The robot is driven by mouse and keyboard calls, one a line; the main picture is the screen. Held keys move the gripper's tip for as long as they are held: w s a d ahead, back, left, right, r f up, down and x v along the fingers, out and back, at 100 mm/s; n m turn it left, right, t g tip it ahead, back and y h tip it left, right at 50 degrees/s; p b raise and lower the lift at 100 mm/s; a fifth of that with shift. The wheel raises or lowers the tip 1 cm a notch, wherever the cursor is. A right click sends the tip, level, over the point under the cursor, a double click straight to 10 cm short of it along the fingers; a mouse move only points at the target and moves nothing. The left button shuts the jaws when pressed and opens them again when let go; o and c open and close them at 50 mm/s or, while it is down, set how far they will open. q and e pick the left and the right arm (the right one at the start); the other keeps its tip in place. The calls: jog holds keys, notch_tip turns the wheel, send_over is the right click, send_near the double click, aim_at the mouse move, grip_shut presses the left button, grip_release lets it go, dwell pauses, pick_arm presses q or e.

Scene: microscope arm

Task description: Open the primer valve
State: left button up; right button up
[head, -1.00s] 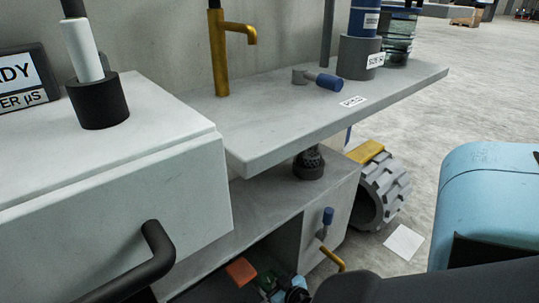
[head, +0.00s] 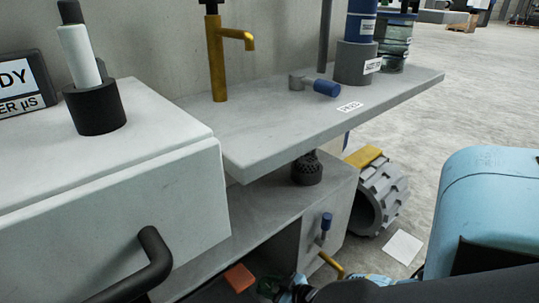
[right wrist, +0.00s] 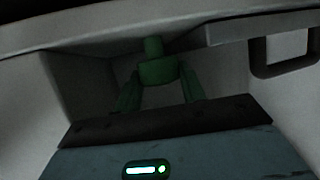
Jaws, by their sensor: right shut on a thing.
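In the right wrist view, my right gripper (right wrist: 160,84) has its two fingers closed on a stubby green knob (right wrist: 157,70) with a narrower stem, inside a dim recess. I cannot tell from its look whether the knob is the primer valve. In the head view, my right gripper (head: 267,287) shows only in part at the bottom edge, low in the open shelf space, with its grip hidden. A blue-handled valve (head: 326,223) is on the lower cabinet front, above a brass spout (head: 331,264). Another blue-handled valve (head: 318,87) lies on the counter. My left gripper is not in view.
An orange block (head: 239,277) is beside my right gripper in the lower space. The counter (head: 270,120) overhangs it. A black bar handle (head: 150,262) juts from the white cabinet at left. A grey toothed ring (head: 378,195) stands on the floor at right.

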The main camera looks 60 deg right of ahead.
jog(key=o, duration=1)
jog(key=shift+p+v, duration=2.2)
jog(key=shift+v, duration=1.75)
